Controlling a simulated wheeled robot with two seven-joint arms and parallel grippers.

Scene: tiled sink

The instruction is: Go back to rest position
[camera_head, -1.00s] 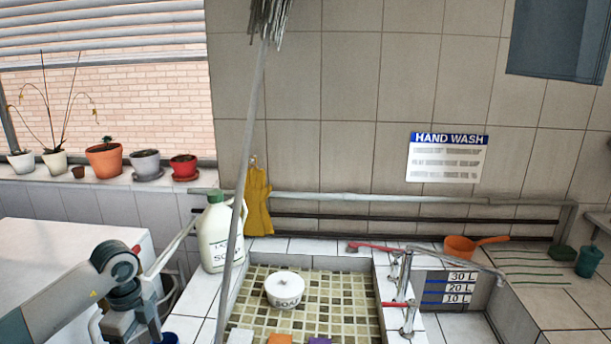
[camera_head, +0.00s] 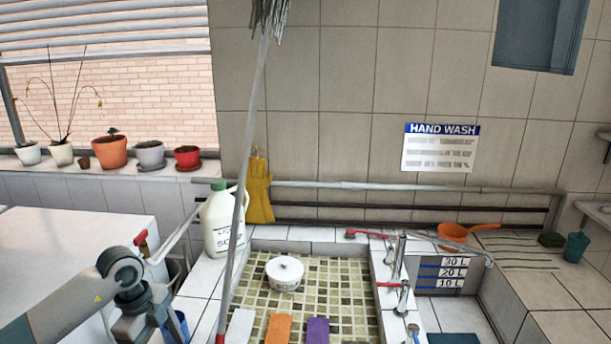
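My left arm comes in at the lower left. A grey arm link leads to a dark joint above the white tiles at the sink's left side. The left gripper's fingertips cannot be made out. My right arm and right gripper do not show. A mop stands upright in front of the sink's left part, its handle (camera_head: 240,180) crossing the view and its grey strands (camera_head: 270,14) at the top.
A soap jug (camera_head: 219,227) stands at the left rim. Taps (camera_head: 398,257) and an orange scoop (camera_head: 461,232) are right.

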